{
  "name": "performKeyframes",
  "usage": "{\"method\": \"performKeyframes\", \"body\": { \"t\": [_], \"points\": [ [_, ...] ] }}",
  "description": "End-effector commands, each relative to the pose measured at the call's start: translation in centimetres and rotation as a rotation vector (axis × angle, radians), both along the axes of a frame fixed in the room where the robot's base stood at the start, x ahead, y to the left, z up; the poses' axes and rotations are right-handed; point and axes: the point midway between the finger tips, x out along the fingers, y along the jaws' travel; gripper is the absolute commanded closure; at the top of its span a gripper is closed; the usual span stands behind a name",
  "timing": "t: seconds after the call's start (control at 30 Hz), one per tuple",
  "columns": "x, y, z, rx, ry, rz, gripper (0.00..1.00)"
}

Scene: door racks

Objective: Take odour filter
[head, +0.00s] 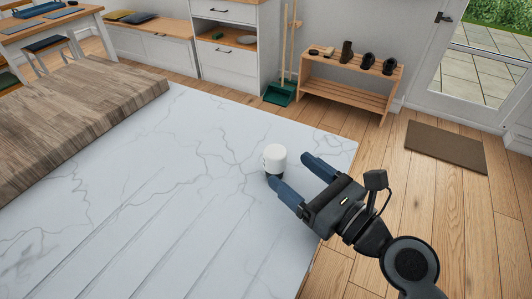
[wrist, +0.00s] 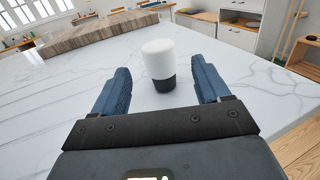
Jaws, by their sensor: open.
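The odour filter looks to be the small upright cylinder (head: 275,158) with a white top and a dark base, standing on the white marble counter (head: 150,180) near its right corner. It also shows in the wrist view (wrist: 160,62), just ahead of and roughly centred between the fingers. My gripper (head: 296,174) is open, with its two blue fingers pointing at the cylinder. In the head view the nearer fingertip overlaps the cylinder's dark base. I cannot tell whether they touch. Nothing is held.
A wooden board (head: 75,115) lies on the left of the counter. The marble around the cylinder is clear. Beyond the counter are a wooden shoe rack (head: 345,92), a green dustpan (head: 280,94), white drawers (head: 228,58), a brown doormat (head: 445,148) and a glazed door.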

Motion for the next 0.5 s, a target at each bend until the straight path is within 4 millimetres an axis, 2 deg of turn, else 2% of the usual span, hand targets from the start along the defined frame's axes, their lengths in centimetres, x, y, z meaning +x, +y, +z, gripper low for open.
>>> {"method": "performKeyframes", "body": {
  "t": [0.37, 0.5],
  "points": [
    [2.8, 2.2, 0.1, 0.001, -0.001, 0.002, 0.24],
    [4.5, 3.4, 0.2, 0.001, -0.001, 0.002, 0.24]
  ]
}}
